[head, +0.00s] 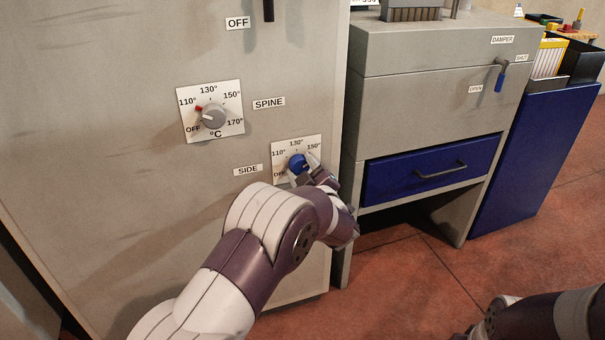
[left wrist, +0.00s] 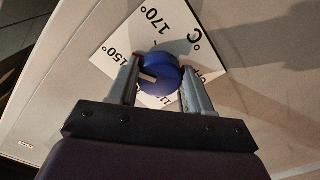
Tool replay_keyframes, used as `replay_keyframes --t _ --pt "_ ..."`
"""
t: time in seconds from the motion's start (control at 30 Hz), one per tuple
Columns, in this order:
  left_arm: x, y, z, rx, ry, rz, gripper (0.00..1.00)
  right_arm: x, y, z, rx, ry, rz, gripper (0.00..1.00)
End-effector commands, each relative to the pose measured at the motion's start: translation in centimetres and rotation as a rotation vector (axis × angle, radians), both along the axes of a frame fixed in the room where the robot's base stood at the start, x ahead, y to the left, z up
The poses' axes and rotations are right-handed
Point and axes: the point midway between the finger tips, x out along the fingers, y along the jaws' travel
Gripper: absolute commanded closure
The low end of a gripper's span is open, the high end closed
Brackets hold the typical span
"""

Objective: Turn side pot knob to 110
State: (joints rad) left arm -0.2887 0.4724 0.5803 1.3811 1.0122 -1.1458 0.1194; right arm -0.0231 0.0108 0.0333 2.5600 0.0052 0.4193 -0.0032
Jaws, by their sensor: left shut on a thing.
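The side pot knob (head: 296,163) is blue and sits on a white dial plate (head: 283,151) marked in degrees, beside a SIDE label (head: 248,170). My left gripper (head: 306,168) is at the knob, with its fingers around it. In the left wrist view the blue knob (left wrist: 160,74) lies between the two fingers of the left gripper (left wrist: 158,78), which is shut on it. The knob's pale pointer line shows there, but its exact setting cannot be read. The gripper hides part of the dial in the head view. My right arm shows at the lower right; its gripper is out of view.
A grey knob (head: 213,116) on the SPINE dial is higher up to the left on the same grey panel. A grey cabinet with a blue drawer (head: 430,170) and a damper lever (head: 501,76) stands to the right. Red floor (head: 415,265) lies clear below.

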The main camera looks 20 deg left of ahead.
Motion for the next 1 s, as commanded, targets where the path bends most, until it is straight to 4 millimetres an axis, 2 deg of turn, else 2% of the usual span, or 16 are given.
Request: replay_keyframes --t 0.03,0.57,1.0 --pt "0.0 -0.1 -0.5 -0.033 -0.019 -0.001 0.81 0.0 0.0 -0.6 0.0 0.0 0.0 1.0" --pt "0.0 -0.1 -0.6 -0.452 -0.3 0.0 0.81 0.0 0.0 -4.5 0.0 0.0 0.0 1.0" --pt "0.0 -0.1 -0.6 -0.797 -0.534 0.001 0.81 0.0 0.0 -9.0 0.0 0.0 0.0 1.0"
